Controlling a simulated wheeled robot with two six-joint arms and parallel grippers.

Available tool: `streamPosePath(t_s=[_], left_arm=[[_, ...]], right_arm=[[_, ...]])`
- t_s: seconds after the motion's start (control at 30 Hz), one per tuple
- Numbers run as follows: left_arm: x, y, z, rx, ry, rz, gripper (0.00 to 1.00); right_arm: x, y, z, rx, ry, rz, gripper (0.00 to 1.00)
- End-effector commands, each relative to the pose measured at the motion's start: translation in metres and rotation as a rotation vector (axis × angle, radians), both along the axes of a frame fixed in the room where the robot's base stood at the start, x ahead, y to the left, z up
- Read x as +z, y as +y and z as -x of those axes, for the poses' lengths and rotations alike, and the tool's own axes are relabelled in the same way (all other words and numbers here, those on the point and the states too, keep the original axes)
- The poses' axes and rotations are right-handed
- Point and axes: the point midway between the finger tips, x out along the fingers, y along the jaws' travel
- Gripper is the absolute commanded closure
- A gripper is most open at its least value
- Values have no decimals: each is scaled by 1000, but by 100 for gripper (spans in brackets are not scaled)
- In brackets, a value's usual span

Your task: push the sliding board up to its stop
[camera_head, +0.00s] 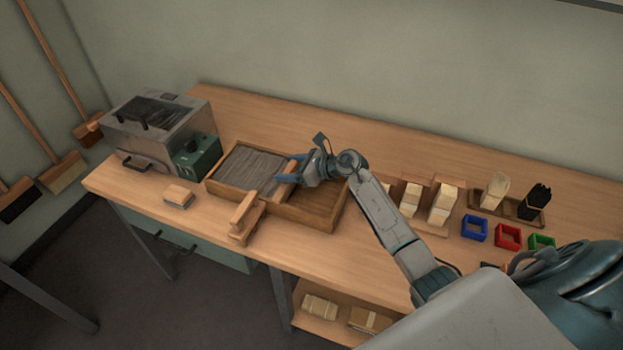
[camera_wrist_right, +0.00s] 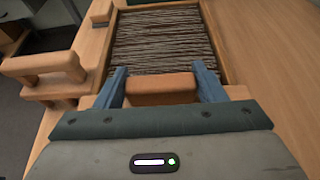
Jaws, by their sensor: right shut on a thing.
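The wooden tray (camera_head: 318,223) lies on the bench, with dark bristle material (camera_head: 250,168) filling its left part. The sliding board (camera_head: 290,171) stands across the tray at the right edge of the bristles; its upper part is a brown wooden grip (camera_wrist_right: 162,88) in the right wrist view. My right gripper (camera_head: 290,168) is shut on this grip, with blue fingers on both sides. The bristles (camera_wrist_right: 163,42) lie just beyond the board in the wrist view; the fingers and palm hide the board's lower part. My left gripper is not in view.
A wooden handled block (camera_head: 243,215) sits at the tray's front edge. A grey machine (camera_head: 158,125) and a small brush block (camera_head: 178,196) are to the left. Blue (camera_head: 474,228), red (camera_head: 508,237) and green (camera_head: 541,243) frames stand right. The tray's right part is empty.

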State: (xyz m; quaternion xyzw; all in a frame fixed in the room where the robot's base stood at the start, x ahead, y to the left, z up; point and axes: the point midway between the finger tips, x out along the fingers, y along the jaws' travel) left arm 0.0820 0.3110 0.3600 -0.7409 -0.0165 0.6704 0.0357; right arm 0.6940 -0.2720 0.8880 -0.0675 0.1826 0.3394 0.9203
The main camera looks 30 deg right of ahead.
Motion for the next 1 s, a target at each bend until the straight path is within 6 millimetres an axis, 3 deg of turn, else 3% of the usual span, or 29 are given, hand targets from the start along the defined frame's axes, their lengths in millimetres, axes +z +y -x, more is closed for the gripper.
streamPosePath(t_s=[0.4,0.43,0.5,0.53,0.83,1.0], left_arm=[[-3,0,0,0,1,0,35],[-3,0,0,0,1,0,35],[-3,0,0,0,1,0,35],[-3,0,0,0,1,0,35],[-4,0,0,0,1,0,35],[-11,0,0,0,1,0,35]], right_arm=[[1,7,-8,0,0,0,77],[1,7,-8,0,-1,-1,31],[1,7,-8,0,-1,-1,17],[1,7,-7,0,0,0,15],[0,5,-6,0,2,1,15],[6,-7,8,0,-1,5,15]])
